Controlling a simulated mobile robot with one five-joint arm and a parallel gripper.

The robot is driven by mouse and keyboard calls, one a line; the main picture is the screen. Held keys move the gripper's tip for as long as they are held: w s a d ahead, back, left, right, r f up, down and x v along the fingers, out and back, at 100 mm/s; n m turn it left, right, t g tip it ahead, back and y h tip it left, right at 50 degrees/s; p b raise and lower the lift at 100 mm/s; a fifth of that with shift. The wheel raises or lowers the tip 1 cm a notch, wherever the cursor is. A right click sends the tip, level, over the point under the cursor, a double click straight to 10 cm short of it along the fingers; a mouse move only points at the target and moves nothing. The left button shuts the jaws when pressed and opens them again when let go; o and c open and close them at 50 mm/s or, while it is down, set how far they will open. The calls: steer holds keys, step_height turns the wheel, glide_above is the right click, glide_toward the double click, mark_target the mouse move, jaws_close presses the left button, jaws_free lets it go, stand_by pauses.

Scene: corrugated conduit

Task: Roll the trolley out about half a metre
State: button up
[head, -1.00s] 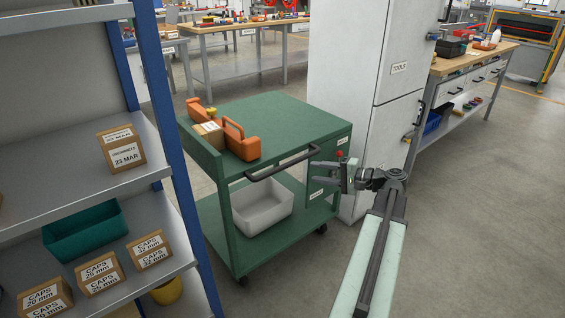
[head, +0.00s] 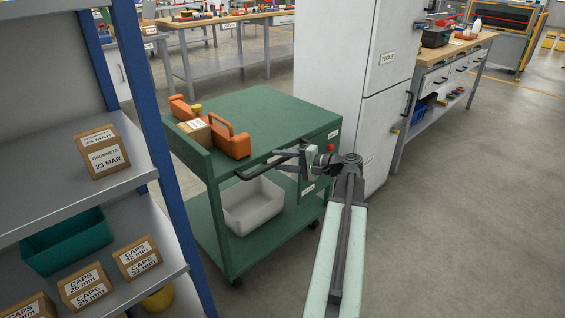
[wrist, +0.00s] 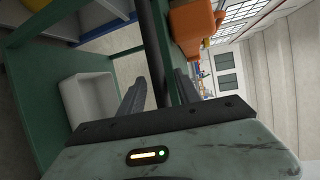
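The green trolley (head: 262,112) stands between the blue-posted shelf and the tall white cabinet. Its black bar handle (head: 250,172) runs along its near upper edge. My gripper (head: 284,158) is at the right part of the handle. In the wrist view the two dark fingers of my gripper (wrist: 161,88) are apart, with the handle (wrist: 152,38) running between them. Small gaps seem to show beside the bar, so the fingers look open around it, not closed on it. An orange toolbox (head: 228,138) and a small carton (head: 195,131) are on the trolley's top; a pale bin (head: 254,206) sits on its lower shelf.
The shelf with a blue post (head: 160,165), cartons and a teal bin (head: 68,242) is close on the left. The white cabinet (head: 345,70) stands right behind the trolley. A workbench (head: 452,62) is farther right. The grey floor (head: 450,220) at the right front is clear.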

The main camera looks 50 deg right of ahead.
steer(key=shift+c, duration=0.3)
jaws_close()
stand_by(1.2)
